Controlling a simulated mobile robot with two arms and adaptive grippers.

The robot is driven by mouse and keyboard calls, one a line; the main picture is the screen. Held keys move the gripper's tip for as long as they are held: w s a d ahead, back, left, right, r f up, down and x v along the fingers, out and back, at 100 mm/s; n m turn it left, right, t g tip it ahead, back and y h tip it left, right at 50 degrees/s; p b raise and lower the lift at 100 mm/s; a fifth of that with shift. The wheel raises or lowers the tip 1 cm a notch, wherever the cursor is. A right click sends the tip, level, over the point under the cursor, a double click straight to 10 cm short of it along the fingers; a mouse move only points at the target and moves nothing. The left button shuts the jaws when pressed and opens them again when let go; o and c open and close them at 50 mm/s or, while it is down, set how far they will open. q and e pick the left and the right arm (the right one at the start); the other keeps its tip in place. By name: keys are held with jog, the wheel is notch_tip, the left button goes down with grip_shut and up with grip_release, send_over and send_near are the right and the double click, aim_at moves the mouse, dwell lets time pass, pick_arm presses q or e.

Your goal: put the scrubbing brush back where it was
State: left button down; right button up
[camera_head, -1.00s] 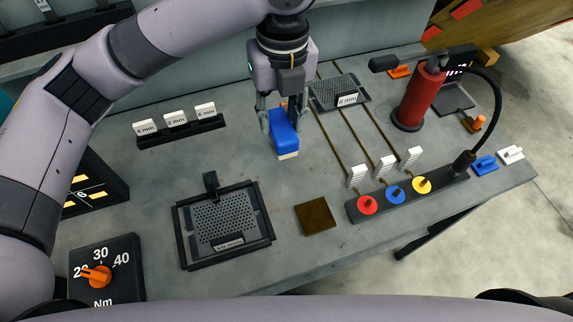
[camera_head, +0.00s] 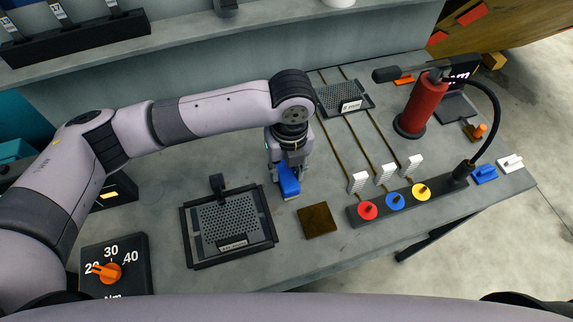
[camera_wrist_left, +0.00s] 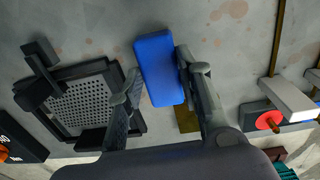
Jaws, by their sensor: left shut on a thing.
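The scrubbing brush (camera_head: 289,184) is a blue block; in the head view a pale strip shows at its lower end. My left gripper (camera_head: 287,172) is shut on it, low at the middle of the table. The brush is behind the brown square pad (camera_head: 318,221) and right of the framed perforated plate (camera_head: 232,256). In the left wrist view the brush (camera_wrist_left: 157,66) is between the fingers of my left gripper (camera_wrist_left: 160,78), close against the right one. I cannot tell whether the brush touches the table. My right gripper is not in view.
A bar with red, blue and yellow knobs (camera_head: 352,215) lies to the right, with white ribbed blocks behind it. A red cylinder (camera_head: 424,103) stands at the back right. A torque dial box (camera_head: 139,284) is at the front left. Bare table (camera_head: 165,190) lies left of the gripper.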

aim_at(289, 173)
pick_arm(q)
jog(key=shift+f, duration=0.15)
jog(key=c, duration=1.4)
grip_release()
jog(key=shift+o, duration=1.4)
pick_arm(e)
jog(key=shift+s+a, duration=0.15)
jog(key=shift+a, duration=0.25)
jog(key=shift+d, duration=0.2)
pick_arm(q)
jog(key=shift+r, duration=0.5)
notch_tip(289, 173, up, 11)
jog(key=b, duration=0.3)
jog(key=shift+d+r, duration=0.2)
jog(key=shift+d, duration=0.05)
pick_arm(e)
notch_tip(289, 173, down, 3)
